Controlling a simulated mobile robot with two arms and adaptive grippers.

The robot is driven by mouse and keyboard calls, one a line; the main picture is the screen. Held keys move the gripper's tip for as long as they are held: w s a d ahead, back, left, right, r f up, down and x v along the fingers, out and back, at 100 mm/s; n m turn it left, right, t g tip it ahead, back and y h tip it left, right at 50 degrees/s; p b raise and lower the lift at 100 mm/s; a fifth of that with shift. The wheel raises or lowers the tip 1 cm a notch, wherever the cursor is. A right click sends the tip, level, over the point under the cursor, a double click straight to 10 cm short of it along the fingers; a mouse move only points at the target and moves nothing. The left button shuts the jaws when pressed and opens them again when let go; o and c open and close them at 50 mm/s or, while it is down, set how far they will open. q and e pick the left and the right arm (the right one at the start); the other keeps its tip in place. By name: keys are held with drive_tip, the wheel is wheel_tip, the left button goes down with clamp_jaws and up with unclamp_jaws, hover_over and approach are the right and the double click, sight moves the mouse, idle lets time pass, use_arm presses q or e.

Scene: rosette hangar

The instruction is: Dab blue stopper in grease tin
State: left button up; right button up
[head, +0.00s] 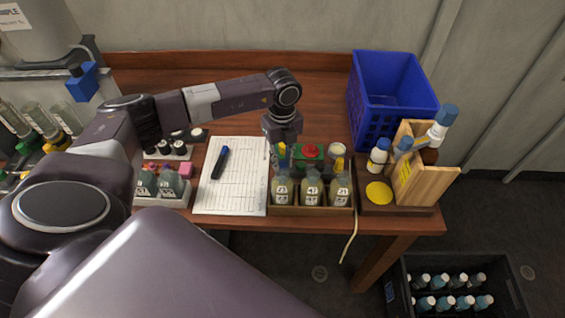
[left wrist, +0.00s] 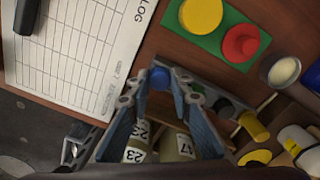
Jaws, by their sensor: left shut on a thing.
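My left gripper (head: 282,146) points down above the back of the wooden rack (head: 312,211). In the left wrist view, its fingertips (left wrist: 161,82) are closed on a small blue stopper (left wrist: 160,77). Bottles labelled 23 (head: 282,187), 47 (head: 312,188) and 71 (head: 341,188) stand in the rack. The stopper is near bottle 23; I cannot tell whether it touches the neck. A small round tin with pale contents, seemingly the grease tin (left wrist: 284,71), stands open to the right of the gripper; it also shows in the head view (head: 337,150). My right gripper is not in view.
A clipboard sheet (head: 235,190) with a marker (head: 220,163) is to the left. A blue basket (head: 391,95) and wooden stand (head: 424,165) are to the right.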

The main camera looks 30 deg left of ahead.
sight(282, 163)
use_arm(q)
drive_tip(key=shift+r, duration=0.15)
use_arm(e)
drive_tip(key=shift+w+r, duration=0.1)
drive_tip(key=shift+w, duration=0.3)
use_arm(q)
drive_tip(key=shift+r+p, duration=1.4)
drive_tip(key=shift+r, duration=0.45)
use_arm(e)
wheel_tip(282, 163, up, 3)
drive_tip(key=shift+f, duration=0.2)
